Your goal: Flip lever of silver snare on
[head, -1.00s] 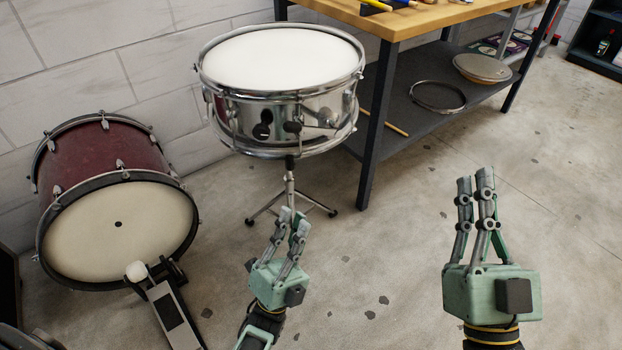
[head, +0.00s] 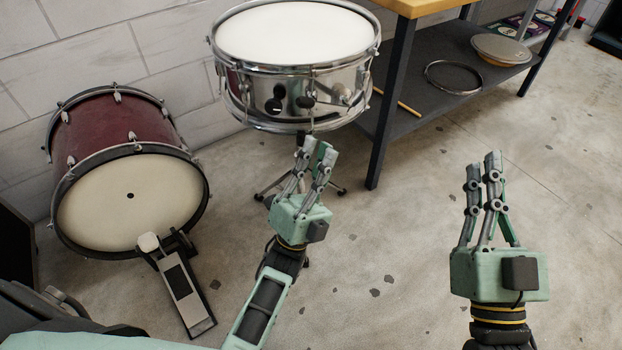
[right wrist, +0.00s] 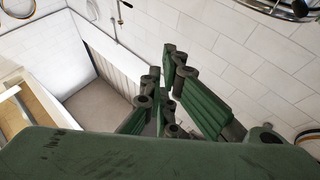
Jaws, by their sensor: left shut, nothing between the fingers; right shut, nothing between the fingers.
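The silver snare (head: 250,92) stands upright on its stand in the head view, white head up, with a shiny chrome shell. Small dark fittings, one perhaps the strainer lever (head: 306,101), sit on the shell's front; the lever's position is too small to tell. My left gripper (head: 317,143) is shut and empty, just below the snare's lower rim in the picture, its fingers pointing up toward the fittings. My right gripper (head: 483,158) is shut and empty, well to the right of the snare. Its fingers also show in the right wrist view (right wrist: 170,75).
A red bass drum (head: 115,125) with a pedal (head: 180,285) stands on the left. A wooden-topped workbench (head: 420,7) is at the back right; its lower shelf holds a hoop (head: 455,91), a round drum pad (head: 500,50) and a stick (head: 403,103). The concrete floor between is clear.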

